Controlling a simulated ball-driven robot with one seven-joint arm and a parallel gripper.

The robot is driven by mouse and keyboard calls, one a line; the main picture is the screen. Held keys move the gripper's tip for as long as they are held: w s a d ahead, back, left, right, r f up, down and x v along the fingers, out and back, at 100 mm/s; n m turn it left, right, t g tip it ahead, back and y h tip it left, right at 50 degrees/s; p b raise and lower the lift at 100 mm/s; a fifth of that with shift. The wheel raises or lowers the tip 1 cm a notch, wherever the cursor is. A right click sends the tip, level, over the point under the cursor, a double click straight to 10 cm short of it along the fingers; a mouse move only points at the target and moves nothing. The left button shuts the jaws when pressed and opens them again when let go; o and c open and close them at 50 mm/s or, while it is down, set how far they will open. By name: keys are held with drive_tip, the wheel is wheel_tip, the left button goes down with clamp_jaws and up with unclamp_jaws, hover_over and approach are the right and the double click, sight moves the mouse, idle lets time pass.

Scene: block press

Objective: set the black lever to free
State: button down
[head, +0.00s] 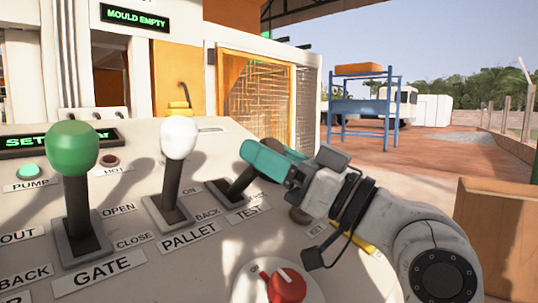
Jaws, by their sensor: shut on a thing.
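The black lever (241,180) stands on the sloping control panel at the right of the lever row, in a dark slotted base above the label TEST. Its shaft leans up and to the right. My gripper (266,160), with teal fingers, is shut on its upper end. The fingers hide most of the knob; a dark rounded part shows just behind them. The position labels beside this lever are partly covered or too small to read, so I cannot tell which one it points to.
A white-knobbed PALLET lever (179,140) and a green-knobbed GATE lever (73,150) stand to the left. A red rotary knob (287,284) is in front. A sign (135,17) reads MOULD EMPTY. A blue rack (362,108) stands beyond the panel.

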drive_tip(key=c, duration=0.6)
unclamp_jaws()
drive_tip(key=shift+d, duration=0.1)
drive_tip(key=b+v, duration=0.2)
drive_tip(key=v, duration=0.8)
drive_tip(key=shift+s+d+f, duration=0.15)
drive_tip(key=shift+s+d, duration=0.05)
drive_tip(key=shift+d, duration=0.1)
drive_tip(key=shift+d, duration=0.1)
